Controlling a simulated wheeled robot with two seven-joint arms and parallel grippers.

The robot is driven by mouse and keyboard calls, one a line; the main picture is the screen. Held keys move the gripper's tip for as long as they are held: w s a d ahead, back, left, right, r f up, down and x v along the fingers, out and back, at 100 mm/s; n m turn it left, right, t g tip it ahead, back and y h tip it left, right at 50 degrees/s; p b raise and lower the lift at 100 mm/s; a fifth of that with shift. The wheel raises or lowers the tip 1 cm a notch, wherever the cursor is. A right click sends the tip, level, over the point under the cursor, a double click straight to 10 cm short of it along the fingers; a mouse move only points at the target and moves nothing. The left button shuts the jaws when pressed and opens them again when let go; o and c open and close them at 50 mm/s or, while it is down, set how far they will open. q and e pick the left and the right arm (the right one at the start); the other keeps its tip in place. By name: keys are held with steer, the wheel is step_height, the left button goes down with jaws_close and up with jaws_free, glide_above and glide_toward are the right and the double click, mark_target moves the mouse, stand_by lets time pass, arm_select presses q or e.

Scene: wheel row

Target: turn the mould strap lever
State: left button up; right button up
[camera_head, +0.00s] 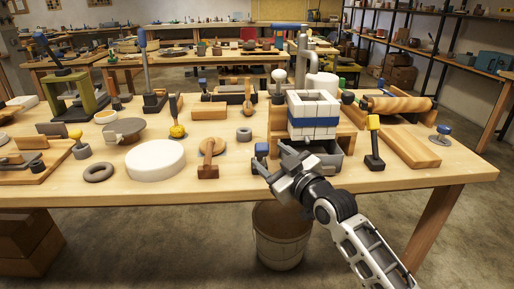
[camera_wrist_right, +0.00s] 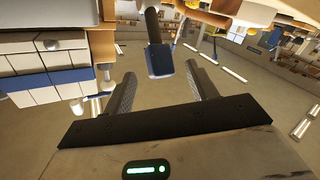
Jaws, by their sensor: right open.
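The white block mould (camera_head: 314,107) with a blue strap (camera_head: 313,122) around it stands on a wooden stand near the right part of the bench. In the right wrist view its white blocks (camera_wrist_right: 30,62) and blue band (camera_wrist_right: 48,80) show at the left. A dark lever with a blue end (camera_head: 261,150) is at the mould's lower left; whether it joins the strap is unclear. My right gripper (camera_head: 272,158) is open beside this lever. In the right wrist view the blue end (camera_wrist_right: 159,61) appears between the open fingers (camera_wrist_right: 162,76), with visible gaps on both sides.
A yellow-topped dark lever (camera_head: 374,142) stands right of the mould, beside a wooden block (camera_head: 411,147). A wooden-handled tool (camera_head: 209,157) and a white disc (camera_head: 155,161) lie to the left. A bucket (camera_head: 280,238) stands below the bench's front edge.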

mark_target(257, 146)
steer(key=b+x, duration=0.1)
steer(key=x, duration=0.6)
steer(key=shift+w, duration=0.2)
jaws_close()
